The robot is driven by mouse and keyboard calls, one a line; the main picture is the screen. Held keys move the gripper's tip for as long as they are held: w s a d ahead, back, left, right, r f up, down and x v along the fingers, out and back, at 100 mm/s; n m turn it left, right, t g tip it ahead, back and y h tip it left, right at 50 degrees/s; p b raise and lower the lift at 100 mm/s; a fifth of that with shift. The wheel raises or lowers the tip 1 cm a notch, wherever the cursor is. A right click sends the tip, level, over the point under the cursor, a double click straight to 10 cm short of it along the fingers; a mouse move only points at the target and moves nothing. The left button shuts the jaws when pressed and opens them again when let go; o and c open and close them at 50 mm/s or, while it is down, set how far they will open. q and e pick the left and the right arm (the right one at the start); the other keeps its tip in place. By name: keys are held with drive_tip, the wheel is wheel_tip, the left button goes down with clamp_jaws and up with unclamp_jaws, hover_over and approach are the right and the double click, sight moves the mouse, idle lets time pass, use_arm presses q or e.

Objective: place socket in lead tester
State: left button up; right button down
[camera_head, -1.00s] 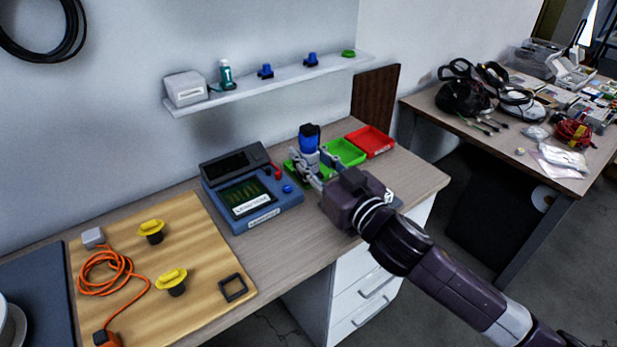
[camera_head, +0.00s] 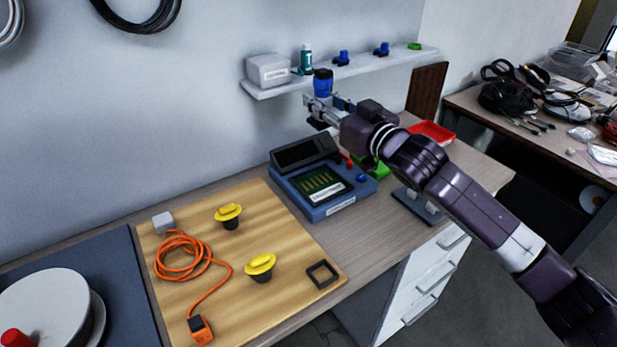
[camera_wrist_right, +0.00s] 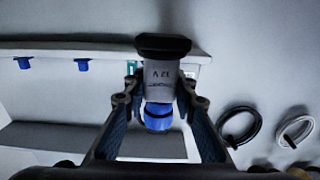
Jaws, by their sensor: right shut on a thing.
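My right gripper (camera_head: 322,106) is raised above the bench, behind and above the lead tester, and is shut on the socket (camera_head: 323,82). In the head view the socket's blue end points up. In the right wrist view the socket (camera_wrist_right: 158,80) shows a black flange, a grey lettered body and a blue end between the fingers (camera_wrist_right: 158,100). The lead tester (camera_head: 341,207) is a blue box on the bench with a dark raised rear part, a screen-like panel, and red and blue knobs at its right. The socket is apart from it. My left gripper is not in view.
A wall shelf (camera_head: 375,63) holds a white box (camera_head: 268,70), a teal bottle (camera_head: 306,60) and small blue parts. A wooden board (camera_head: 215,300) carries an orange cable (camera_head: 185,258), yellow-topped pieces and a black square frame (camera_head: 323,273). A red tray (camera_head: 432,132) stands behind my arm.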

wheel_tip(320, 180, down, 14)
drive_tip(key=shift+d+r, duration=0.15)
drive_tip(key=shift+r, duration=0.1)
wheel_tip(320, 180, down, 3)
drive_tip(key=shift+f, duration=0.65)
drive_tip(key=c, duration=1.6)
unclamp_jaws()
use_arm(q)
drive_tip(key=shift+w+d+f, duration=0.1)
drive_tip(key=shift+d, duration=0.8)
